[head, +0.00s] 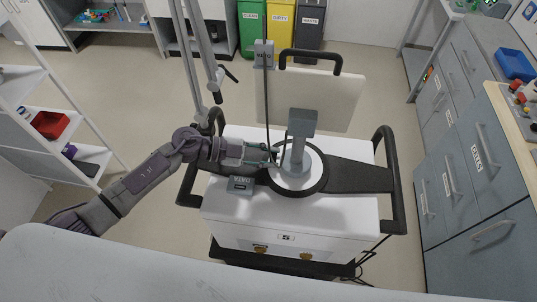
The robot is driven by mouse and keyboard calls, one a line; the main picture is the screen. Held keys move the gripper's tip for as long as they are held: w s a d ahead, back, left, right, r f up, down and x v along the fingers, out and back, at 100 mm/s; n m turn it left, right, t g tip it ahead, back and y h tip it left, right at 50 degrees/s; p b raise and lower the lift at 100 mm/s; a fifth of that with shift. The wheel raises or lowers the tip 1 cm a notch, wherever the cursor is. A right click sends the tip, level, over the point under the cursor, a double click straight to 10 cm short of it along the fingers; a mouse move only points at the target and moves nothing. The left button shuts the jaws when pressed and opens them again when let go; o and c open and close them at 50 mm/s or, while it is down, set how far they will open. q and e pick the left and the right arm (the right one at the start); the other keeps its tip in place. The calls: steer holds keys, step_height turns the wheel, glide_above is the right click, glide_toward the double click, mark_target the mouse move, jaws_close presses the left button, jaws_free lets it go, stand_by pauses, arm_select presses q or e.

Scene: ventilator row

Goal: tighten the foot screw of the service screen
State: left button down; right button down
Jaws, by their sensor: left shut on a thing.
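The service screen (335,95) is a cream panel with a black handle on top, seen from the back. It stands on a grey post (301,125) with a round pale foot (297,178) on top of the white cart. My left gripper (272,154) reaches in from the left and its fingers are shut at the left side of the foot, low by the post. The foot screw is hidden between the fingers, too small to make out. My right gripper is out of view.
The white cart (230,208) has black side handles (391,185) and a small grey labelled block (241,185) just below my gripper. Grey drawers (480,150) are at right, bins (280,25) at the back.

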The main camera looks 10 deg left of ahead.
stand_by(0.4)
arm_select(q)
steer(key=c, duration=0.9)
jaws_free()
